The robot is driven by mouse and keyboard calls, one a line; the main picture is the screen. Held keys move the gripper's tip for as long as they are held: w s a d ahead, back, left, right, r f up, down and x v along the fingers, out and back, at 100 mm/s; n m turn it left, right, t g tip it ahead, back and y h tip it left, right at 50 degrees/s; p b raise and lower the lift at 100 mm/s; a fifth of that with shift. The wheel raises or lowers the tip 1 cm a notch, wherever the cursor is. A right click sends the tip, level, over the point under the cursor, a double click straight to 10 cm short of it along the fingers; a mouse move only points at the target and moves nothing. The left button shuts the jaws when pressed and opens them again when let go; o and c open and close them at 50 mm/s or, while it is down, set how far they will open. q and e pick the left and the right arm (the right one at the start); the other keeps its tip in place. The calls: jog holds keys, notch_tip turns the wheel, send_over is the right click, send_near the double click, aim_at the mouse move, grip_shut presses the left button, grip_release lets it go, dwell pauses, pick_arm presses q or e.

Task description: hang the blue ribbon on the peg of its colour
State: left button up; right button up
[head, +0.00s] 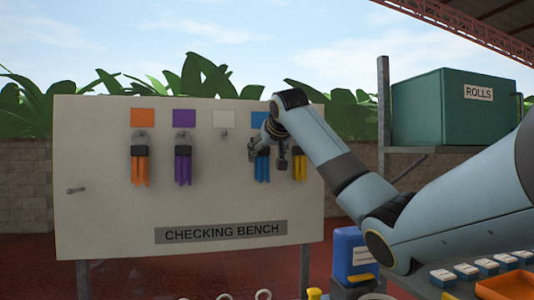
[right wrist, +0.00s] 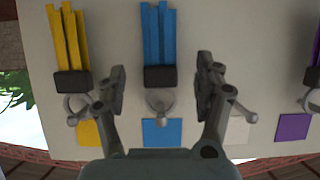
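The blue ribbon (head: 262,170) hangs at the board below the blue square (head: 258,118), partly behind my right gripper. In the right wrist view, which is upside down, the blue ribbon (right wrist: 159,35) has a dark clip and a ring at the peg (right wrist: 159,101) beside the blue square (right wrist: 162,132). The ring appears to be around this peg. My right gripper (right wrist: 161,88) is open, with one finger on each side of the clip and gaps between. It also shows in the head view (head: 268,150). My left gripper is not in view.
Orange (head: 139,168), purple (head: 183,168) and yellow (head: 299,168) ribbons hang on the board (head: 100,220). The peg under the white square (head: 224,118) is bare. A green box (head: 455,108) stands on a shelf at right. Small items and a blue container (head: 350,250) are at lower right.

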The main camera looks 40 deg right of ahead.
jog(key=v, duration=1.2)
jog(key=shift+d, duration=0.1)
